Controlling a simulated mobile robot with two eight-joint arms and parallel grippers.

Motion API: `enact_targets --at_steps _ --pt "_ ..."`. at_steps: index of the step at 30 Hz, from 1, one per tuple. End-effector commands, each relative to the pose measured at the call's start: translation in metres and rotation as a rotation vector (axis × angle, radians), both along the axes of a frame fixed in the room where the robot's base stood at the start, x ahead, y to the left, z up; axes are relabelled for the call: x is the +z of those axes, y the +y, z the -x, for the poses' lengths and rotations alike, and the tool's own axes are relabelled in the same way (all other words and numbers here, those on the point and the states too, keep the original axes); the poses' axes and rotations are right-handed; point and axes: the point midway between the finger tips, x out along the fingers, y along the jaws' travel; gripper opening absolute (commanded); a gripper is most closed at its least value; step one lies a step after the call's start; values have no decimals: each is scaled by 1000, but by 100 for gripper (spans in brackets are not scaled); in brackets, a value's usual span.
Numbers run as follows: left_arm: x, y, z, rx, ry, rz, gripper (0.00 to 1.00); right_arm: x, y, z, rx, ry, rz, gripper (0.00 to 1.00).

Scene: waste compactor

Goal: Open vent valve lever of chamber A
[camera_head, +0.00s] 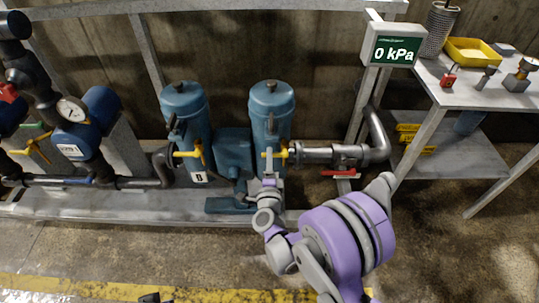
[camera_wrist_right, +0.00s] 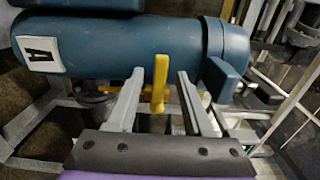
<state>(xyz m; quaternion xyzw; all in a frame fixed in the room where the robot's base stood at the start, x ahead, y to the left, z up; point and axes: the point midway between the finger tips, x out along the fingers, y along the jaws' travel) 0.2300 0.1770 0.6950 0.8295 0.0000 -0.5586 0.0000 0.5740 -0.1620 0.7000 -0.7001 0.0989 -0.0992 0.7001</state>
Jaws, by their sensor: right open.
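Chamber A is the right blue cylinder (camera_head: 272,108) in the head view. Its label "A" (camera_wrist_right: 40,54) shows in the right wrist view. The yellow vent valve lever (camera_head: 270,153) is on the front of this cylinder. In the right wrist view the lever (camera_wrist_right: 160,80) stands between the two fingers of my right gripper (camera_wrist_right: 160,74). The gripper is open, with a gap on each side of the lever. In the head view my right gripper (camera_head: 268,178) reaches up to the lever from below and partly hides it. A dark piece at the bottom edge may be my left gripper (camera_head: 150,298).
Chamber B (camera_head: 186,110) with its own yellow lever (camera_head: 192,153) stands to the left. A red-handled valve (camera_head: 340,173) sits under the right pipe. A display (camera_head: 393,46) reads 0 kPa. A metal table (camera_head: 445,88) stands at right. The front floor is clear.

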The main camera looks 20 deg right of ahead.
Motion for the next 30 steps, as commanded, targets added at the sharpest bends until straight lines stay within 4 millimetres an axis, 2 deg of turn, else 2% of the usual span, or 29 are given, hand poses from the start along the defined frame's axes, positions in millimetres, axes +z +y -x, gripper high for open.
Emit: enact_targets --at_steps 3,6,15,17,24,30 --pt "-1 0 0 0 0 0 0 -1 -4 -15 0 0 -1 51" --pt "-2 0 0 0 1 0 0 0 -6 -21 0 0 0 51" --pt "-2 0 0 0 0 0 0 0 -6 -23 1 0 0 51" --pt "-2 0 0 0 1 0 0 0 -6 -23 1 0 0 44" --pt "-2 0 0 0 1 0 0 0 -6 -23 1 0 0 1" --pt "-2 0 0 0 0 0 0 0 -6 -23 1 0 0 0"
